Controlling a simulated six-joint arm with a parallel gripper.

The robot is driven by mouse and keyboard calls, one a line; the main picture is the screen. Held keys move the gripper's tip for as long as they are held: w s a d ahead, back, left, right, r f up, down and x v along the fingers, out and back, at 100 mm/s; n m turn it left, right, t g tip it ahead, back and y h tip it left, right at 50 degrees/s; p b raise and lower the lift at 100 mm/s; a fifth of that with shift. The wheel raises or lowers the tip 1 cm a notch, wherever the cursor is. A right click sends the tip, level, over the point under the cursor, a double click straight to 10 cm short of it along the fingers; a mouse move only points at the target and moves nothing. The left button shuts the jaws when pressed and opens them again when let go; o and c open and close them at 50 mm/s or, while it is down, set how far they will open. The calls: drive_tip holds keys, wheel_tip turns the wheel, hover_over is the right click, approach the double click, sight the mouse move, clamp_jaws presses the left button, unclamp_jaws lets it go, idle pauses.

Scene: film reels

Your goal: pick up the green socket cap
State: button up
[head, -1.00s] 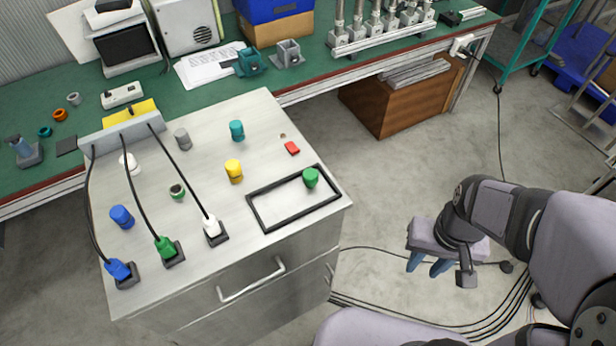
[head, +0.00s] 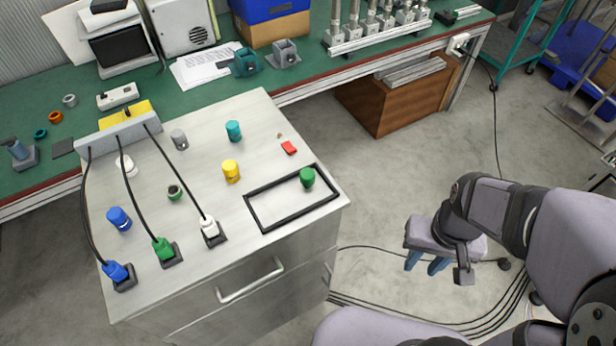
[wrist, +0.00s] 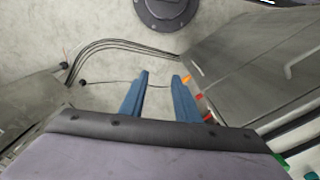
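A solid green cap (head: 307,178) stands upright inside the right part of a black rectangular frame (head: 263,222) on the grey cabinet top. A smaller green piece with a dark hollow top (head: 175,193) stands further left, and I cannot tell for certain which of the two is the socket cap. My gripper (head: 424,266) hangs over the floor, right of the cabinet and well apart from both. Its blue fingers point down. In the wrist view my gripper (wrist: 160,78) is open, with nothing between the fingers.
Blue (head: 119,219), yellow (head: 231,171), teal (head: 233,131) and grey (head: 180,139) caps stand on the cabinet top. A red block (head: 289,148) lies behind the frame. Black cables run to blue, green (head: 163,249) and white plugs at left. A green workbench (head: 150,125) stands behind.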

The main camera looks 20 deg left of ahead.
idle(0.4)
drive_tip(key=o, duration=0.5)
